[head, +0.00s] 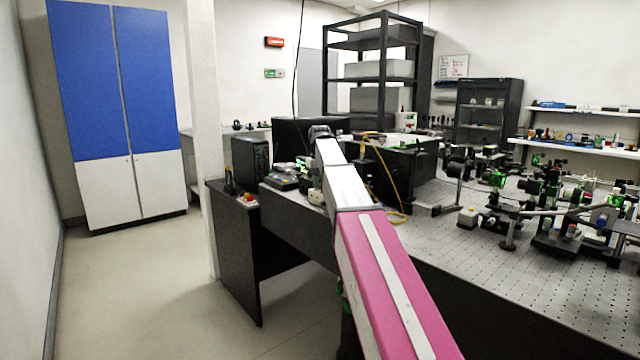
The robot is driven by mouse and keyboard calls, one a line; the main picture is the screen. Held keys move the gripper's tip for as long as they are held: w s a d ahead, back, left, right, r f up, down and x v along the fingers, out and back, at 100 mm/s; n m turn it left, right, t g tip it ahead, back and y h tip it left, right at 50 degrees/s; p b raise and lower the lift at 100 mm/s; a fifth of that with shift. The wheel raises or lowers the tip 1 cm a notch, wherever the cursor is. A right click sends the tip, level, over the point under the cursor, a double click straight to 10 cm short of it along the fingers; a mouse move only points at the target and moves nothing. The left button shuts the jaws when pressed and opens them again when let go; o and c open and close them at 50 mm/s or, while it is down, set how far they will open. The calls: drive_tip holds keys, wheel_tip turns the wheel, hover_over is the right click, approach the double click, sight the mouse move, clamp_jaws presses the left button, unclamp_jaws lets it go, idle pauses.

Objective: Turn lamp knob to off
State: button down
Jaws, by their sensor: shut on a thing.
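My arm reaches forward over the dark bench's left end, and its far wrist joint shows beside the black monitor. My gripper is not visible; the arm seems to hide it, so I cannot see what its jaws touch. I cannot make out the lamp knob. A small instrument with a lit green display (304,165) stands just left of the arm's far end. A small pale object (317,197) sits at the bench edge, partly behind the arm.
A black computer tower (250,164) stands on the side desk (234,208). A black box (405,163) and yellow cable (389,184) lie right of the arm. Optics crowd the perforated bench (480,268) further right. The floor (135,285) at left is clear.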

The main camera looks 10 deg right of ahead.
idle(0.4)
drive_tip(key=c, duration=1)
unclamp_jaws()
drive_tip(key=shift+r, duration=0.15)
